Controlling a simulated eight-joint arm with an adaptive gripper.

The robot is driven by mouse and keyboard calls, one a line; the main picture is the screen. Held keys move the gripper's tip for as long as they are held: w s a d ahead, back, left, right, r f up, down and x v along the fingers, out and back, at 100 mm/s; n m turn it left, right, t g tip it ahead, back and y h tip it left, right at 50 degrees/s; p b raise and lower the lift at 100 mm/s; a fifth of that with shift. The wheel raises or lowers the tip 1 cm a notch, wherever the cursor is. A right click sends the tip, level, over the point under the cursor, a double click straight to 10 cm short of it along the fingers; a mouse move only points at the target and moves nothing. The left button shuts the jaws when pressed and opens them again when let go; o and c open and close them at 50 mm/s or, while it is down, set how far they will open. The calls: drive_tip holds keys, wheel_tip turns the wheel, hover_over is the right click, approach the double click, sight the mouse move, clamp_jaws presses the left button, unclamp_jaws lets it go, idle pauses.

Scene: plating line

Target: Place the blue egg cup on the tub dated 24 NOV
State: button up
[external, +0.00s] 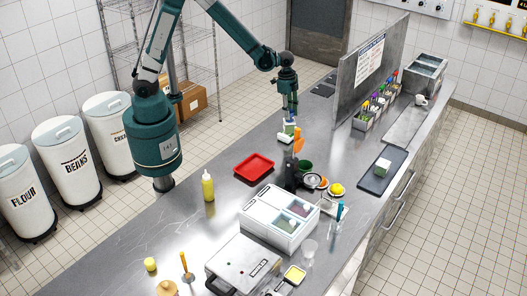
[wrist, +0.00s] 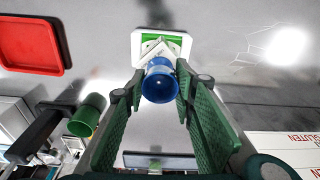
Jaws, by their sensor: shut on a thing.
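The blue egg cup (wrist: 160,84) is between the fingers of my gripper (wrist: 161,92) in the wrist view, and the gripper is shut on it. A white tub with a green and white top (wrist: 146,38) lies just beyond the cup in that view; the cup overlaps its lower part. In the external view my gripper (external: 290,112) points down right above this tub (external: 286,137). I cannot tell whether cup and tub touch. Another pale tub with a green top (external: 383,164) sits on a dark tray at the right. No date is readable on either tub.
A red tray (external: 254,166) lies nearer the camera. A steel partition (external: 371,75) rises to the right. The counter left of the tub is clear.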

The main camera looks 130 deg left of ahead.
drive_tip(key=o, duration=0.9)
drive_tip(key=shift+r, duration=0.15)
drive_tip(key=shift+s+r, duration=0.25)
drive_tip(key=shift+r, duration=1.75)
drive_tip(key=shift+s+r, duration=0.25)
drive_tip(key=shift+r, duration=1.7)
drive_tip(key=shift+s+r, duration=0.25)
drive_tip(key=shift+r, duration=1.75)
